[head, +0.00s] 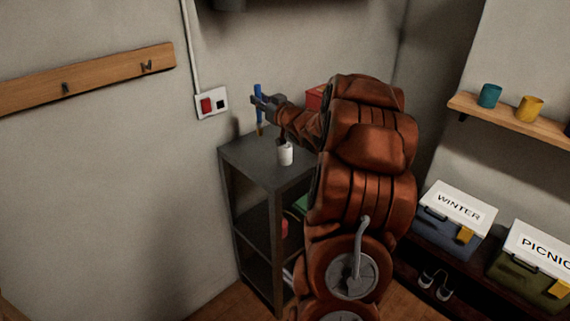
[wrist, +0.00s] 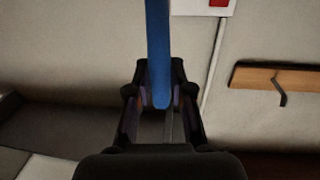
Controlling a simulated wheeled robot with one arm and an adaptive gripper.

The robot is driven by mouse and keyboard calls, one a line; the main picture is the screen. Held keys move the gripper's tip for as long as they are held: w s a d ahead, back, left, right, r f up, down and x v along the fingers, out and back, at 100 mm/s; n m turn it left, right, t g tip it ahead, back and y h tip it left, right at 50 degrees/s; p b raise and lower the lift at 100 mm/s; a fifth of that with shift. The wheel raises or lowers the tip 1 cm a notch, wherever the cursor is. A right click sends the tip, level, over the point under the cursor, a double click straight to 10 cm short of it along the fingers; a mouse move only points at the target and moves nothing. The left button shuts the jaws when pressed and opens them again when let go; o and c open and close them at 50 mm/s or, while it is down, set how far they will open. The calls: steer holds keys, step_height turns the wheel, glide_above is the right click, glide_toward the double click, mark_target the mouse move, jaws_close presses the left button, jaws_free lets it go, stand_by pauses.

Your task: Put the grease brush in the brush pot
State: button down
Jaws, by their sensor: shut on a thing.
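The grease brush (head: 258,91) has a blue handle and stands roughly upright in my gripper (head: 266,101), over the back left part of the dark shelf unit's top. Its lower end looks brownish and small in the head view. In the wrist view the blue handle of the brush (wrist: 158,50) runs up from between the fingers of my gripper (wrist: 160,98), which are shut on it. A small white pot (head: 286,154), likely the brush pot, stands near the front of the top, to the right of and below the brush. A dark thing shows at its rim.
The dark shelf unit (head: 258,160) stands against the wall. A red box (head: 315,97) is partly hidden behind my arm. A wall plate with a red switch (head: 207,105) is close to the left of my gripper. Crates and a cup shelf (head: 510,120) are at the right.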

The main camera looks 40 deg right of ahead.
steer(key=s+d, duration=0.6)
step_height(320, 180, down, 10)
steer(key=p, duration=0.2)
steer(key=shift+w+h, duration=0.2)
steer(key=shift+h, duration=0.1)
steer(key=shift+a+f, duration=0.1)
steer(key=shift+f, duration=0.1)
steer(key=shift+f, duration=0.1)
steer(key=c, duration=1)
jaws_free()
steer(key=shift+c, duration=0.2)
steer(key=shift+r, duration=0.25)
